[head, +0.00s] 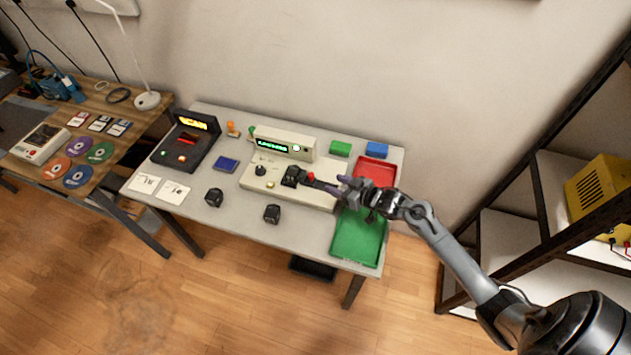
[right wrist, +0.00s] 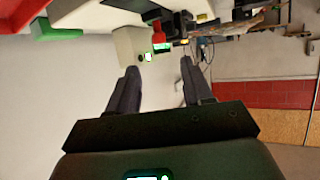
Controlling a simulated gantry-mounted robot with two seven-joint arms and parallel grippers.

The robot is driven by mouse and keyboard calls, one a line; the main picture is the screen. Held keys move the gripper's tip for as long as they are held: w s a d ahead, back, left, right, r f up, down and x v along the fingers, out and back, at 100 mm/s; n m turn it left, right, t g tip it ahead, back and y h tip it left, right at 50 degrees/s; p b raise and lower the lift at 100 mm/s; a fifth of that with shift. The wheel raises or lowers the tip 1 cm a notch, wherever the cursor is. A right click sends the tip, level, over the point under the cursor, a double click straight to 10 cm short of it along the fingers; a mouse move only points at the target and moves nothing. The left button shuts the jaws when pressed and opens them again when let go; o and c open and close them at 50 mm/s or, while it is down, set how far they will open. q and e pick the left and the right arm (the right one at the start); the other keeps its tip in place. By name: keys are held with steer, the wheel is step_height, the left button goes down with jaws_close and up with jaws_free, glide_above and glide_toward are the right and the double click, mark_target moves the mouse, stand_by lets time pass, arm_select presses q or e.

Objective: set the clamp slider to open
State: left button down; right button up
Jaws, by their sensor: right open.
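A beige console (head: 285,143) with a green lit display stands at the back middle of the grey table. On its flat base are a black clamp-like part (head: 291,176) and a red knob (head: 311,177), which may be the clamp slider; its setting is too small to read. My right gripper (head: 338,186) is open and empty, just right of the red knob, over the base's right end. I cannot tell whether it touches anything. In the right wrist view the open fingers (right wrist: 158,68) point toward the console (right wrist: 130,46). My left gripper is not in view.
A red tray (head: 376,169) and a green tray (head: 357,248) lie under and beside the right gripper. Green (head: 340,149) and blue (head: 377,149) blocks stand behind. Two black cubes (head: 214,197) (head: 272,214) sit in front of the console. A black device (head: 185,145) stands left.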

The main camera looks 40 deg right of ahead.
mark_target(312, 175)
steer(key=b+x, duration=0.2)
steer(key=x, duration=0.8)
steer(key=shift+w, duration=0.4)
jaws_close()
